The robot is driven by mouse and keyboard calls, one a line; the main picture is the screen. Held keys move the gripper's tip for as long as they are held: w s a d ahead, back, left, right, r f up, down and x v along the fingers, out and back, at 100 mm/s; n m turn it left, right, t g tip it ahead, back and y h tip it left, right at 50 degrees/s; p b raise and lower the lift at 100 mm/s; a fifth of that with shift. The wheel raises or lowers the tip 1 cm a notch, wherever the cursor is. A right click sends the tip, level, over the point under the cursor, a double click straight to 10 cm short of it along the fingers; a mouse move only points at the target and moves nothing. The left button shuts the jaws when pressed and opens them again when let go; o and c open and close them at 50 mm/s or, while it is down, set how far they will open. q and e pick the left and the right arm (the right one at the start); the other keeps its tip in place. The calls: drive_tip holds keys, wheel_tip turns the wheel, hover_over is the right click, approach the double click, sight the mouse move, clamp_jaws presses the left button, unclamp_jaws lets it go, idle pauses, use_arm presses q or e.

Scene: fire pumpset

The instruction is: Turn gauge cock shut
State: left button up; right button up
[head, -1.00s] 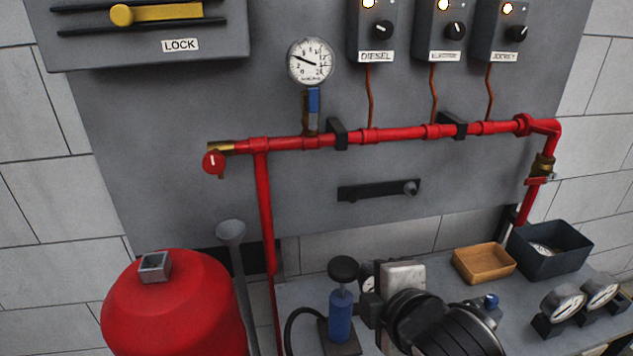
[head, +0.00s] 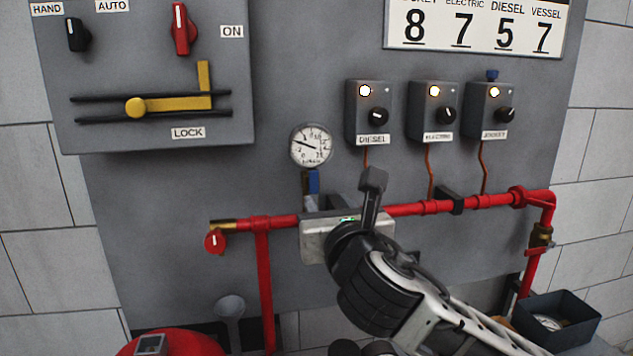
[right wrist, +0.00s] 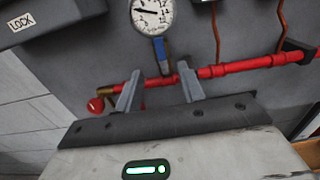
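The pressure gauge (head: 311,146) is on the grey panel above the red pipe. Its cock has a blue lever (head: 313,182) just below the dial, hanging down along the stem. My right gripper (head: 329,203) is in front of the pipe, just below the lever. In the right wrist view, its two fingers (right wrist: 159,76) are apart and empty, and the blue lever (right wrist: 160,50) shows between and beyond their tips. I see no contact; the depth gap is unclear. The gripper body hides part of the pipe in the head view. My left gripper is out of view.
The red pipe (head: 405,210) runs across the panel, with a red-handled valve (head: 214,241) at its left end. Diesel (head: 370,112), electric and jockey control boxes are at upper right. A dark bin (head: 556,318) stands at lower right.

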sight(314, 181)
drive_tip(key=w, duration=0.3)
drive_tip(key=w+a, duration=0.1)
drive_tip(key=w, duration=0.2)
drive_tip(key=w+p, duration=0.1)
drive_tip(key=w, duration=0.2)
drive_tip(key=shift+a, duration=0.4)
clamp_jaws()
